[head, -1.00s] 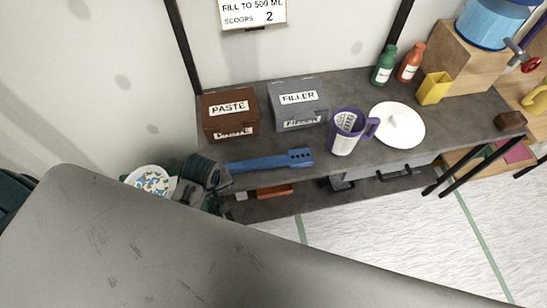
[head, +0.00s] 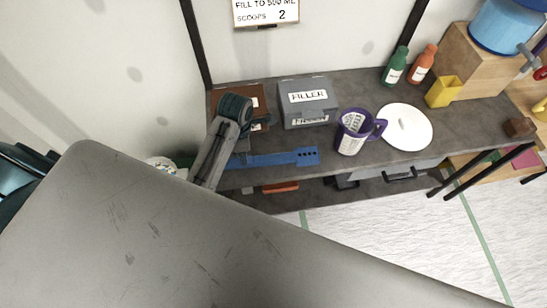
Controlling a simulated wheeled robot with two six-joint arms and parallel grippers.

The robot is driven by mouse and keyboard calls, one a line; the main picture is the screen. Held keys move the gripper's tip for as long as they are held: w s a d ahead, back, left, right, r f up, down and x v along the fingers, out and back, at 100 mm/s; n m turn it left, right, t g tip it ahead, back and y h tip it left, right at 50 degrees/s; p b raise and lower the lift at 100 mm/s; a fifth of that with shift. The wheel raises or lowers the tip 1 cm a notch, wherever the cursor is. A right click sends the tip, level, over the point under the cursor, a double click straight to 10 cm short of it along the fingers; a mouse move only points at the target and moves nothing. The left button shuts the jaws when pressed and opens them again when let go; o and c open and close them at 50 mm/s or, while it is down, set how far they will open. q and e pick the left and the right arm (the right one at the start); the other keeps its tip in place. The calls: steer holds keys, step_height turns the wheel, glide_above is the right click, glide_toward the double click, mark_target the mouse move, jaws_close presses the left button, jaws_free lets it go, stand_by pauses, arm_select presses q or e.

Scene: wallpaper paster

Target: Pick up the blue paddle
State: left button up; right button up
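The blue paddle (head: 285,158) lies flat near the front edge of the grey workbench (head: 372,159). Its wide end with holes points right. Its left end is partly hidden by my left arm. My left arm rises from behind the grey surface, and its dark joint is in front of the brown paste box (head: 226,97). My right gripper is not in view.
The grey filler box (head: 307,88) stands behind the paddle. Green (head: 395,66) and orange (head: 422,65) bottles and a yellow container (head: 443,93) stand farther back.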

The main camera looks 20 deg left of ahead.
mark_target(268, 160)
arm_select(q)
step_height(268, 160, down, 3)
steer(key=shift+r, duration=0.2)
steer(key=shift+f+p, duration=0.25)
steer(key=shift+p, duration=0.25)
step_height(268, 160, down, 3)
steer(key=shift+w+a+f+p, duration=0.1)
steer(key=shift+f+p, duration=0.05)
steer(key=shift+p, duration=0.65)
steer(key=shift+f, duration=0.7)
steer(key=c, duration=1.1)
steer(key=shift+o, duration=0.2)
steer(key=shift+r, duration=0.1)
